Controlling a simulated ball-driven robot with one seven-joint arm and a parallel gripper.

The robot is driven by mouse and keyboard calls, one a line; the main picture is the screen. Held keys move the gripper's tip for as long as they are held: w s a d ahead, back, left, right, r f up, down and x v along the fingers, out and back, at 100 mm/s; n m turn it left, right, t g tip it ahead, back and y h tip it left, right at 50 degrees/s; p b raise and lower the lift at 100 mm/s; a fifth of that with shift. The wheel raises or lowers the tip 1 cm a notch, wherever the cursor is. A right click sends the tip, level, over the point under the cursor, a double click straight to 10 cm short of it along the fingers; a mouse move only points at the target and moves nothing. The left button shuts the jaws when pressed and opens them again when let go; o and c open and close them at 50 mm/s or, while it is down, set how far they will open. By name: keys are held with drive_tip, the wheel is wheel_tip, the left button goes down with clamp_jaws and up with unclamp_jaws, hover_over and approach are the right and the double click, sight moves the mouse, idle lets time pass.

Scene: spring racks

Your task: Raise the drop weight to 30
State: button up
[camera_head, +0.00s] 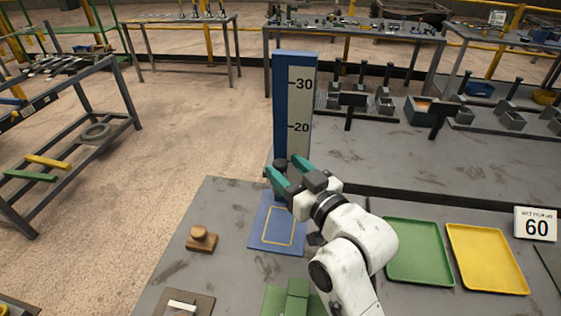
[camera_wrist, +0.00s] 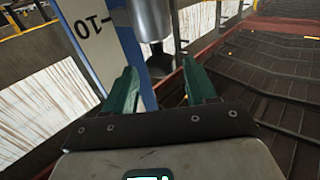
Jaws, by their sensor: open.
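The blue upright (camera_head: 293,66) carries a pale scale strip marked 20 and 30, and it stands on a blue base (camera_head: 256,236) with a yellow outline. The wrist view shows its 10 mark (camera_wrist: 92,27) upside down. The drop weight (camera_wrist: 150,18) is a grey metal cylinder beside the scale, with a dark knob (camera_wrist: 159,64). The dark knob also shows in the head view (camera_head: 281,162), well below the 20 mark. My gripper (camera_head: 284,171) is open, its teal fingers on either side of the knob; I cannot tell whether they touch it. My gripper hides the weight's body in the head view.
A wooden block with a round knob (camera_head: 201,238) stands left of the base. A green block (camera_head: 289,300) is in front.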

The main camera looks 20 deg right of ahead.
drive_tip(key=shift+w+a, duration=0.2)
drive_tip(key=shift+w, duration=0.5)
drive_tip(key=shift+w+a, duration=0.15)
drive_tip(key=shift+w, duration=0.55)
clamp_jaws()
drive_tip(key=shift+r, duration=0.1)
